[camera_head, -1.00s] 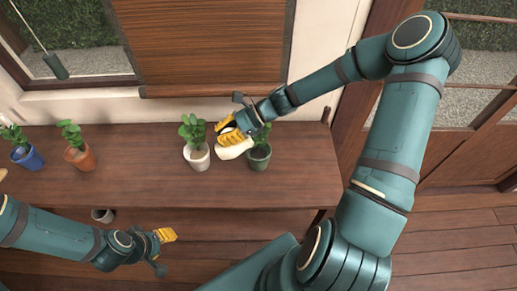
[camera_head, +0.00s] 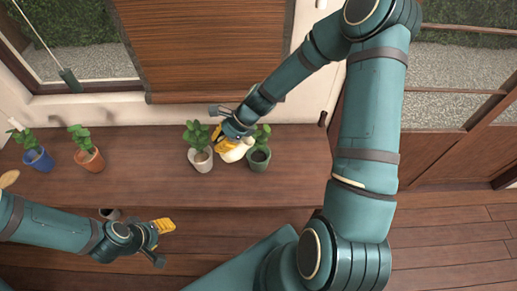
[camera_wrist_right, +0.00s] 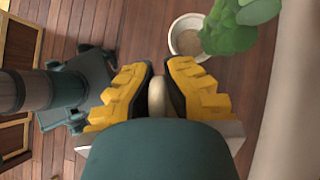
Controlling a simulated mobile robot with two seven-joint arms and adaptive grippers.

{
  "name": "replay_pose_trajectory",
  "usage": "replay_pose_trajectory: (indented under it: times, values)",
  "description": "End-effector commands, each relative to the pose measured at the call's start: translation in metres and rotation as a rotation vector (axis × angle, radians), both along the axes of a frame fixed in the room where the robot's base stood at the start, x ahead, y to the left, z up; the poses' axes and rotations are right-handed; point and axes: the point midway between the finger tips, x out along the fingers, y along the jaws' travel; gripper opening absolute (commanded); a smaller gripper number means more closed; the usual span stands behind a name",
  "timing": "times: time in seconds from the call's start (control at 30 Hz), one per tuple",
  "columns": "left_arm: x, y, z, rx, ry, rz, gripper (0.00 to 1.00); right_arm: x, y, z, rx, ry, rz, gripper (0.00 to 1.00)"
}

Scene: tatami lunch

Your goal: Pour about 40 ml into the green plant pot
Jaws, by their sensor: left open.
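The green plant pot (camera_head: 258,163) stands on the wooden table with a leafy plant in it. My right gripper (camera_head: 224,138) is just left of it and above the table. Its yellow fingers (camera_wrist_right: 160,88) are shut on the pale handle (camera_wrist_right: 157,97) of a cream vessel (camera_head: 235,151). The vessel is beside the green pot's plant, between it and the white pot. The arm hides part of the vessel, and I cannot tell its tilt or see any liquid. My left gripper (camera_head: 162,227) is open and empty, in front of the table.
A white pot (camera_head: 200,161) with a plant stands close left of the vessel; it also shows in the right wrist view (camera_wrist_right: 187,38). An orange pot (camera_head: 91,160) and a blue pot (camera_head: 39,159) stand farther left. The table (camera_head: 145,180) is clear between them.

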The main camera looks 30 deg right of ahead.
Motion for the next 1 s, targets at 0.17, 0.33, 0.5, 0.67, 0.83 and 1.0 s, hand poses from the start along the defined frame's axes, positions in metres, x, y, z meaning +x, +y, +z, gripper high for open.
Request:
replay_pose_trajectory:
  times: [0.17, 0.33, 0.5, 0.67, 0.83, 1.0]
  values:
    - [-0.001, 0.001, 0.024, -0.004, 0.0, -0.001, 0.47, 0.001, 0.004, 0.005, -0.075, 0.016, 0.003, 0.0]
    - [-0.001, 0.002, 0.033, -0.005, 0.0, 0.0, 0.47, 0.002, 0.007, -0.003, -0.129, 0.033, -0.001, 0.0]
    - [-0.001, 0.002, 0.036, -0.006, 0.0, 0.0, 0.47, 0.003, 0.008, -0.007, -0.155, 0.039, -0.002, 0.0]
    - [-0.001, 0.002, 0.036, -0.006, 0.0, 0.0, 0.47, 0.003, 0.008, -0.009, -0.159, 0.041, -0.004, 0.0]
    - [-0.001, 0.002, 0.036, -0.006, 0.0, 0.0, 0.47, 0.003, 0.008, -0.008, -0.158, 0.04, -0.005, 0.0]
    - [-0.001, 0.002, 0.036, -0.006, -0.001, 0.0, 0.47, 0.003, 0.008, -0.008, -0.158, 0.04, -0.005, 0.0]
